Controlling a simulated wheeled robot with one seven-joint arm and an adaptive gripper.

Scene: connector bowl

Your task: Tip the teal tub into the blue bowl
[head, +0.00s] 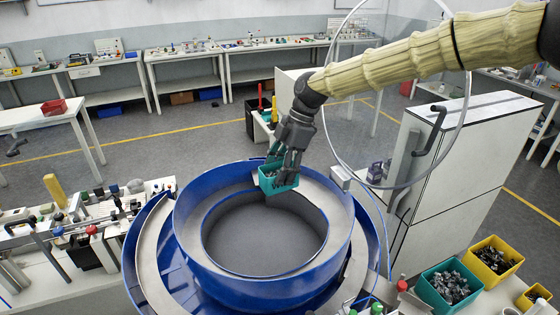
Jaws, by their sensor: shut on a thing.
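The teal tub (280,183) is held by my gripper (287,165) above the far rim of the blue bowl (188,213). My gripper points down and is shut on the tub. The tub looks close to upright, with dark contents partly visible at its top. The bowl is large and round, with a blue wall and a grey inner floor. The part of the floor in view looks bare. The gripper's fingers hide part of the tub.
A second teal tub (420,291) full of dark parts stands at the lower right beside a yellow tub (513,262). A white cabinet (450,170) stands right of the bowl. A cluttered bench (50,275) is at left.

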